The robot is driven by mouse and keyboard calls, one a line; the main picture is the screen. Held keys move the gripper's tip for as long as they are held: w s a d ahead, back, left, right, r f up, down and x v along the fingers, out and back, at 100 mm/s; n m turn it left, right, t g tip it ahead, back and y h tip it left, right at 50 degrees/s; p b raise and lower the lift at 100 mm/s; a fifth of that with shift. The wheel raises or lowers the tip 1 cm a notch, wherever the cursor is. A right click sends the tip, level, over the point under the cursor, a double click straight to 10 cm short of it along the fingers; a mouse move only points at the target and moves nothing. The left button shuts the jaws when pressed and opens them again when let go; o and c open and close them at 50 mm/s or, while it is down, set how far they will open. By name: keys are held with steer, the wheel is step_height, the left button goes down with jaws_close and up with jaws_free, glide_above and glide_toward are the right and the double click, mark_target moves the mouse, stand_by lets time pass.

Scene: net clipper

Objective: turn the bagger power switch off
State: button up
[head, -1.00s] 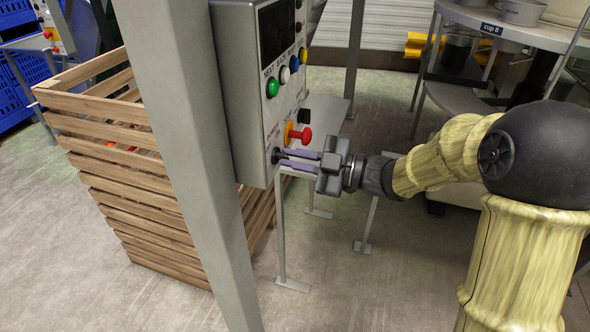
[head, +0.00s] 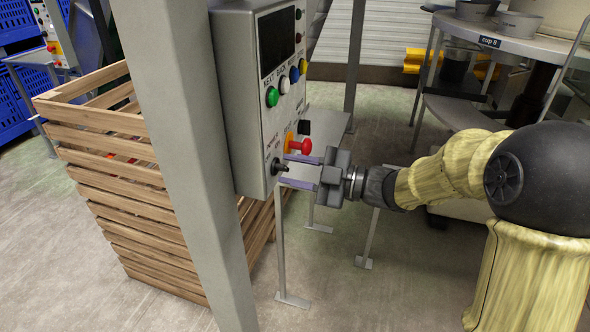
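The grey control box (head: 242,120) is mounted on a metal post. Its power switch (head: 277,166) is a small dark toggle low on the front panel, below the red button. The toggle's stem sticks out towards my gripper, and I cannot tell for sure whether it is on or off. My gripper (head: 287,171) is open in front of the switch. One purple finger is above the level of the toggle and the other below it. The fingers look apart from the toggle, and nothing is held.
A red mushroom button (head: 300,146) on a yellow base sits just above the upper finger. Green, white, blue and yellow buttons and a screen (head: 277,36) are higher up. A slatted wooden crate (head: 115,185) stands behind the post (head: 185,150). A low metal table (head: 330,127) is behind my gripper.

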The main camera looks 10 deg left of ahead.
steer(key=s+d, duration=0.1)
steer(key=d, duration=1.6)
steer(key=shift+s+d, duration=0.2)
steer(key=w+d+f+m+t+h, duration=0.25)
steer(key=w+m+t+h, duration=0.35)
steer(key=w+m+t, duration=0.35)
steer(key=s+d+f+m+h, duration=0.2)
steer(key=d+f+m+h, duration=0.4)
steer(key=m+h, duration=0.2)
steer(key=s+d+f+m+g+h, duration=0.15)
steer(key=s+f+m+g, duration=0.3)
steer(key=s, duration=0.45)
steer(key=s+d+f+m+g+h, duration=0.1)
steer(key=s+f+m+g+h, duration=0.25)
steer(key=s+f, duration=0.4)
step_height(320, 180, up, 21)
steer(key=s+y+p, duration=0.1)
steer(key=s+p, duration=0.1)
steer(key=p, duration=1.7)
steer(key=shift+a+f+m, duration=0.15)
steer(key=shift+a+m, duration=0.05)
steer(key=shift+m, duration=0.15)
